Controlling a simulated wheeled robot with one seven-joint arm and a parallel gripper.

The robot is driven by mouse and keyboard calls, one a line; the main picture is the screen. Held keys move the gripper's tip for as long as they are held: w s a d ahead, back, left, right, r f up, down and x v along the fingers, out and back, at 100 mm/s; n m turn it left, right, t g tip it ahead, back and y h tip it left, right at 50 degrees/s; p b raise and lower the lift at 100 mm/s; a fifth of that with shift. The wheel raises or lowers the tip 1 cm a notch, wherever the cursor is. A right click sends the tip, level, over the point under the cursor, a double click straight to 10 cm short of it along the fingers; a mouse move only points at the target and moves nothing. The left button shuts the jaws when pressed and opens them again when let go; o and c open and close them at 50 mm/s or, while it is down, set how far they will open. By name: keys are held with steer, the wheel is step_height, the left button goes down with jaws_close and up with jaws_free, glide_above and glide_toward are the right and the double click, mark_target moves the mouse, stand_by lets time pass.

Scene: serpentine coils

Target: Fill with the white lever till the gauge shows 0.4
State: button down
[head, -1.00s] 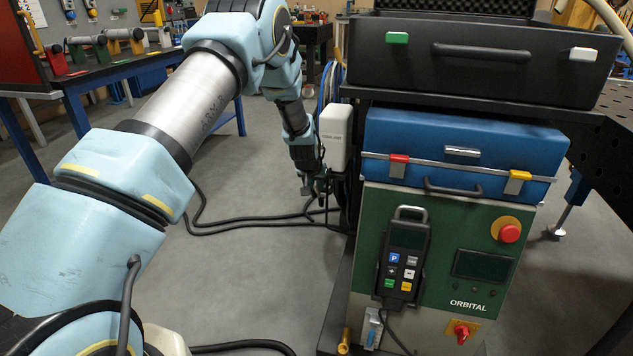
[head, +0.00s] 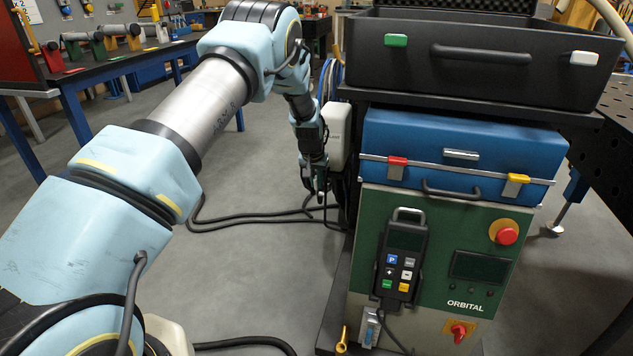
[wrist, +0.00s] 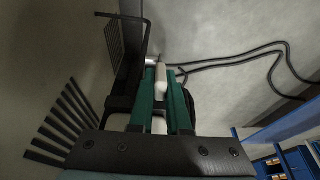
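My gripper (head: 318,190) points down at the left side of the machine cabinet, below a white box. In the wrist view my gripper (wrist: 163,88) shows two teal fingers close together. A white bar, which looks like the white lever (wrist: 161,76), lies in line with the gap between the fingertips. I cannot tell whether the fingers touch it. A silvery fitting (wrist: 152,60) shows just beyond it. In the head view the lever is hidden or too small to make out. I see no readable gauge in either view.
The green cabinet (head: 375,225) with a hanging pendant (head: 403,260) stands right of my gripper, under a blue case (head: 460,150) and a black case (head: 490,65). The white box (head: 336,135) is close beside my wrist. Black hoses (head: 240,228) lie on the otherwise open floor.

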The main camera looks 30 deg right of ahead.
steer(key=c, duration=0.9)
jaws_free()
steer(key=v, duration=1)
steer(key=shift+s+r+b, duration=0.1)
steer(key=shift+r+b, duration=0.25)
steer(key=shift+a, duration=0.1)
